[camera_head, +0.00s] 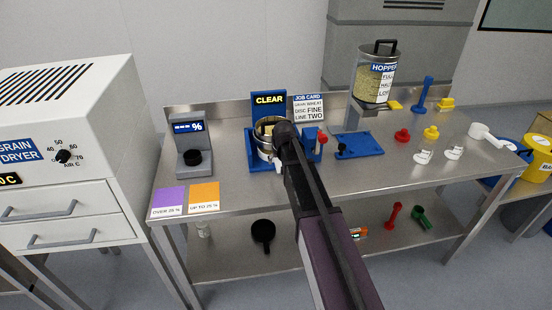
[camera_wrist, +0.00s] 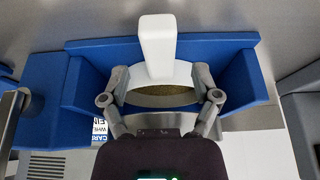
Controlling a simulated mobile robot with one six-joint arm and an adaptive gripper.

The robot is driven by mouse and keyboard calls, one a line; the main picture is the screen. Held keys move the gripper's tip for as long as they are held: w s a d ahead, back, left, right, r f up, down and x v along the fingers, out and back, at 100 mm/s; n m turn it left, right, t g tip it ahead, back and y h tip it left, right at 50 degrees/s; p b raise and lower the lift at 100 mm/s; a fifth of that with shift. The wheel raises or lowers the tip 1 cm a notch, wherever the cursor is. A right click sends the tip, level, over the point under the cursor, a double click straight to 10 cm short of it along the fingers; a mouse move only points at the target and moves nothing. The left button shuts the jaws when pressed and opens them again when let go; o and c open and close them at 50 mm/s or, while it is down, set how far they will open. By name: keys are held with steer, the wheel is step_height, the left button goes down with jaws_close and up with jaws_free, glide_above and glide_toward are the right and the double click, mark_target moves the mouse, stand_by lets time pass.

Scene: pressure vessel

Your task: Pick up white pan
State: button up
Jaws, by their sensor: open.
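A white pan-like thing (camera_wrist: 157,72) with a broad handle and brown grain inside sits in a blue stand (camera_wrist: 215,47) in the wrist view. My gripper (camera_wrist: 160,95) is open, with one finger on each side of it; whether they touch it I cannot tell. In the head view my arm hides part of the blue stand (camera_head: 252,155) and the round vessel in it, and my fingers are hard to make out. A second white pan (camera_head: 480,131) with a long handle lies free at the right end of the steel table, well away from my gripper.
The steel table (camera_head: 235,190) holds a blue tray (camera_head: 360,146), a hopper (camera_head: 375,85) of grain, a red and a yellow knob, and a grey meter (camera_head: 193,150). A black pan (camera_head: 263,232) is on the lower shelf. The grain dryer (camera_head: 70,120) stands left.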

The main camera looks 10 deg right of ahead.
steer(key=shift+b+x, duration=0.95)
steer(key=shift+x, duration=0.35)
jaws_close()
